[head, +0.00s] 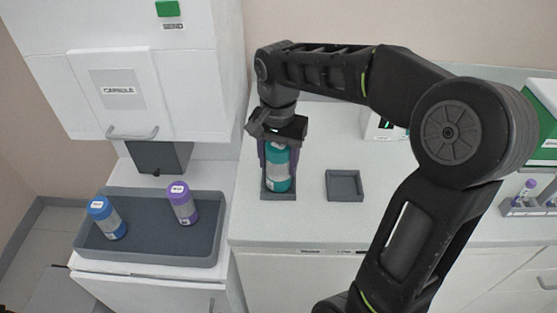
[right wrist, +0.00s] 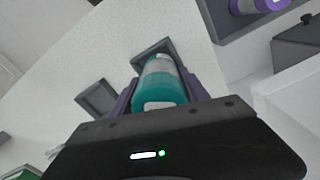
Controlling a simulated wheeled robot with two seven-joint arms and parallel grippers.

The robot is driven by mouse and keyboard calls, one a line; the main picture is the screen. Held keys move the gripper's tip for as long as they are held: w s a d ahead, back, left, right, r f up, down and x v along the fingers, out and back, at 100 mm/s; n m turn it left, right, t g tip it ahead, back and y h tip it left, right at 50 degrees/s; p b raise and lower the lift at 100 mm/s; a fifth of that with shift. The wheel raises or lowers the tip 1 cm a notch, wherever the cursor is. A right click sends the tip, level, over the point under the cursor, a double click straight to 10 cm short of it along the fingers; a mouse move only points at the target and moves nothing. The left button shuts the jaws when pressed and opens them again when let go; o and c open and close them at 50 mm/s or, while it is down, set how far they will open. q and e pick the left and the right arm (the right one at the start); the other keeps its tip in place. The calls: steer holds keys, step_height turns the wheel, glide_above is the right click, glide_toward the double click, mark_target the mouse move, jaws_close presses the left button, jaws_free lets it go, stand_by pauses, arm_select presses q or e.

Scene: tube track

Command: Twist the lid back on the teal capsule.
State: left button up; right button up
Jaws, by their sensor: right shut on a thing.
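The teal capsule (head: 279,170) stands upright in a small dark square holder (head: 278,195) on the counter. It has teal ends and a pale clear middle. My right gripper (head: 279,150) points down over it, with its purple fingers shut on the capsule's upper part. In the right wrist view, the teal capsule (right wrist: 163,82) lies between the purple fingers of the right gripper (right wrist: 165,92), its far end at the dark holder (right wrist: 150,50). Whether the top is a seated lid cannot be told. My left gripper is not in view.
An empty square holder (head: 344,185) sits right of the capsule. A grey tray (head: 150,252) at the left holds a blue capsule (head: 107,218) and a purple capsule (head: 181,203). A white cabinet labelled CAPSULE (head: 117,75) stands behind it. A tube rack (head: 530,205) is at the right.

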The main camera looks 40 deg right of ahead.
steer(key=o, duration=1.6)
steer(key=shift+o, duration=0.2)
steer(key=shift+n, duration=0.3)
steer(key=n+p, duration=0.1)
steer(key=n, duration=0.4)
steer(key=shift+r, duration=0.1)
steer(key=n+p, duration=0.1)
steer(key=n, duration=0.5)
steer(key=shift+d, duration=0.1)
steer(key=n+p, duration=0.1)
steer(key=n, duration=0.3)
steer(key=shift+n, duration=0.3)
steer(key=n+p, duration=0.1)
steer(key=n, duration=0.3)
steer(key=shift+c, duration=0.6)
